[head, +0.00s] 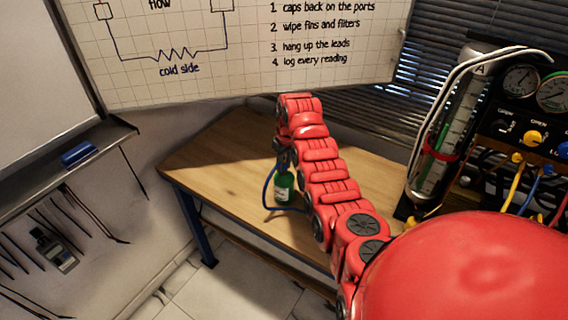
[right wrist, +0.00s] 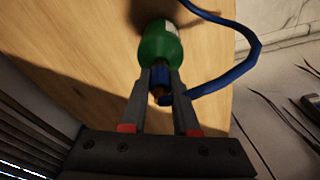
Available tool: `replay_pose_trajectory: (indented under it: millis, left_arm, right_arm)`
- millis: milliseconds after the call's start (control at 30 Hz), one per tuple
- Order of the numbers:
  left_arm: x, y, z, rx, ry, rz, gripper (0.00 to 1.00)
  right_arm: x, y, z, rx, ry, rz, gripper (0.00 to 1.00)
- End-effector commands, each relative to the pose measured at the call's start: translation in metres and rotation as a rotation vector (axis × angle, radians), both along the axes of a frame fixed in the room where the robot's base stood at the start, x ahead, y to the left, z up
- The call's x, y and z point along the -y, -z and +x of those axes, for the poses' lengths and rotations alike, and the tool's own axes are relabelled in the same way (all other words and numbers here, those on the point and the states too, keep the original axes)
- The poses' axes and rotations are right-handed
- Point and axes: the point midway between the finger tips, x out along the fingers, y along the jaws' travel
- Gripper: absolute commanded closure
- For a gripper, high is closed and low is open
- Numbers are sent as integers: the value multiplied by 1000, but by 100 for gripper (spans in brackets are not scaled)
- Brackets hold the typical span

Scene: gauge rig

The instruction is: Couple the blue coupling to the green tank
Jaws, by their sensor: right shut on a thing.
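The green tank (head: 284,188) stands on the wooden table, below the end of my right arm. It also shows in the right wrist view (right wrist: 160,46), just beyond the fingertips. My right gripper (right wrist: 161,72) is shut on the blue coupling (right wrist: 160,76), which sits between the fingers at the neck end of the tank. A brass-coloured part shows behind it. The blue hose (right wrist: 246,58) runs from there and curves round to the right. I cannot tell whether the coupling is seated on the tank. My left gripper is out of view.
The wooden table (head: 222,150) is mostly clear on the left. A gauge panel with dials (head: 521,80) and coloured hoses stands at the right, beside a clear cylinder (head: 440,150). A whiteboard (head: 240,70) hangs behind. A meter (head: 55,250) and leads hang at the left.

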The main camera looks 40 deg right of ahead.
Motion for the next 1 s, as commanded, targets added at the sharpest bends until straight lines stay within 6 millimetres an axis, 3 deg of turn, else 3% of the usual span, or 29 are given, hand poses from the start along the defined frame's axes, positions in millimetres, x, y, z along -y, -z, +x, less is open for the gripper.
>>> replay_pose_trajectory:
  millis: [1000]
  left_arm:
    - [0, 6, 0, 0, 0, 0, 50]
  right_arm:
    - [0, 6, 0, -2, 0, 1, 100]
